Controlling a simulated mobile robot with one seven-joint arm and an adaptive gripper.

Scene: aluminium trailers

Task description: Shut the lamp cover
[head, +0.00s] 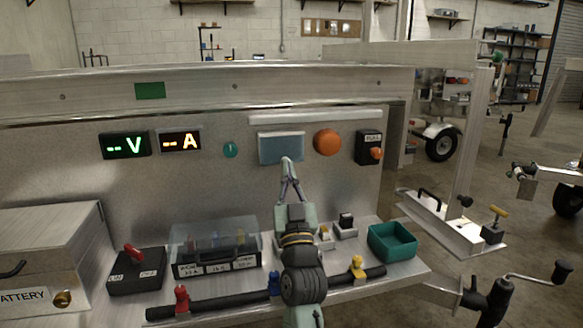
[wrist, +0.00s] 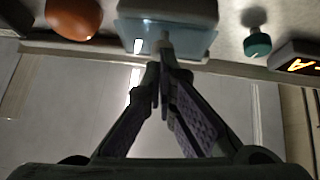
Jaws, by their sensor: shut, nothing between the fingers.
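The lamp cover is a pale blue, see-through pane (head: 275,148) on a grey box on the upright metal panel, left of a round orange lamp (head: 327,142). The wrist view shows the cover (wrist: 190,42) upside down, beside the orange lamp (wrist: 73,18). I cannot tell whether the cover lies flush on its box. My gripper (head: 287,161) is shut and empty, with its fingertips in front of the cover's lower edge. In the wrist view my fingertips (wrist: 164,68) also overlap that edge. Whether they touch it is unclear.
Beside the cover are a teal knob (head: 230,149), two lit displays (head: 125,145) and a switch box (head: 368,147). On the shelf below stand a clear-covered switch box (head: 215,265), a green tray (head: 392,242) and a black bar (head: 222,304) with coloured clips. A battery box (head: 48,225) stands left.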

